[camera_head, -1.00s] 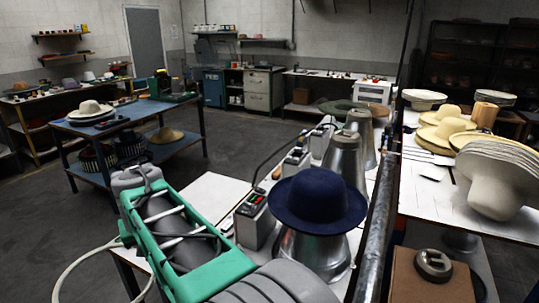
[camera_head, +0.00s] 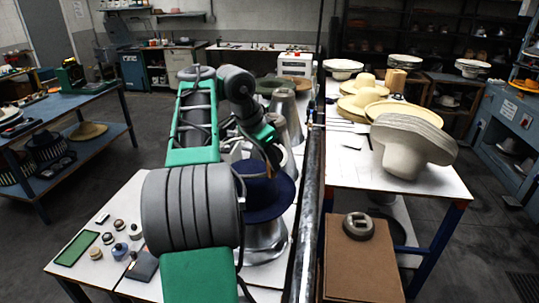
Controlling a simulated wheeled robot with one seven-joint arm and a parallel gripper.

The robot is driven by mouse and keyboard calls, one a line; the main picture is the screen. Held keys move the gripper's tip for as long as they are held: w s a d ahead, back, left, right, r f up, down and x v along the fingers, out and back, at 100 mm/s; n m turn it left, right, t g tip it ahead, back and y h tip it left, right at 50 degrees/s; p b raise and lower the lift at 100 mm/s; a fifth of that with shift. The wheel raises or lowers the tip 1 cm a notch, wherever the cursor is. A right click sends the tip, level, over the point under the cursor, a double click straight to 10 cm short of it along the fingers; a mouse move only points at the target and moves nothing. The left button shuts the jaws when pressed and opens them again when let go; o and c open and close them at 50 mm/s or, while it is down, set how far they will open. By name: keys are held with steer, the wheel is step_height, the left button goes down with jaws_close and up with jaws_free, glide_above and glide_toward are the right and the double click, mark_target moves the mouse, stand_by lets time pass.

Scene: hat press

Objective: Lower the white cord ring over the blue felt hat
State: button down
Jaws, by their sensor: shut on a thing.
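The blue felt hat (camera_head: 272,200) sits on a shiny metal hat block (camera_head: 266,241) on the white table, right of my grey and green arm. My arm covers its left part and some of its crown. The far end of my arm bends down beside and above the hat. My gripper itself cannot be made out; the arm links hide that spot. The white cord ring cannot be made out either, so I cannot tell where it is relative to the hat.
A dark upright pole (camera_head: 308,200) stands close to the hat's right. More metal blocks (camera_head: 287,110) stand behind it. A cardboard box (camera_head: 350,262) and a white table with a stack of pale hats (camera_head: 408,145) are at right. Small items and a green mat (camera_head: 76,248) lie at left.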

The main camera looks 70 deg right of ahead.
step_height(320, 180, down, 13)
steer(key=b, duration=1.3)
steer(key=shift+w+a, duration=0.15)
steer(key=shift+f, duration=0.35)
stand_by(0.5)
steer(key=c, duration=1.2)
jaws_free()
steer(key=shift+r, duration=0.1)
